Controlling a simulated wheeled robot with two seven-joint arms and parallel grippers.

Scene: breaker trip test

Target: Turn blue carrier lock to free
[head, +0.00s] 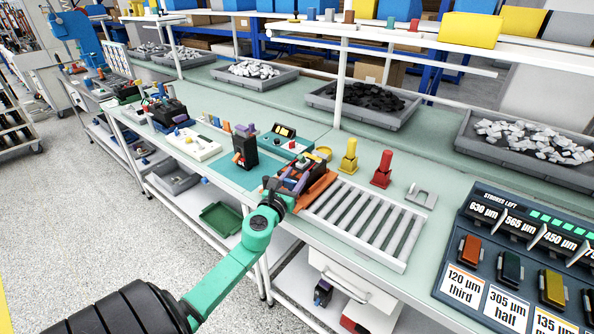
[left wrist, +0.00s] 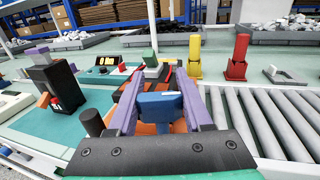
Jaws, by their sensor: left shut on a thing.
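The blue carrier lock (left wrist: 158,108) shows in the left wrist view as a blue block with a pale mark on top. It sits between the two purple fingers of my left gripper (left wrist: 163,98), which is shut on it. The orange carrier (head: 321,189) rests at the left end of the roller track in the head view, with dark parts on it. In the head view my left gripper (head: 277,190) reaches its near left side and hides the lock. Which way the lock is turned is hard to tell. My right gripper is not in view.
The roller track (head: 365,222) extends right of the carrier. A yellow post (head: 348,158) and a red post (head: 382,171) stand behind it. A black device (head: 244,148) stands to the left. A panel of coloured switches (head: 515,260) stands at the right.

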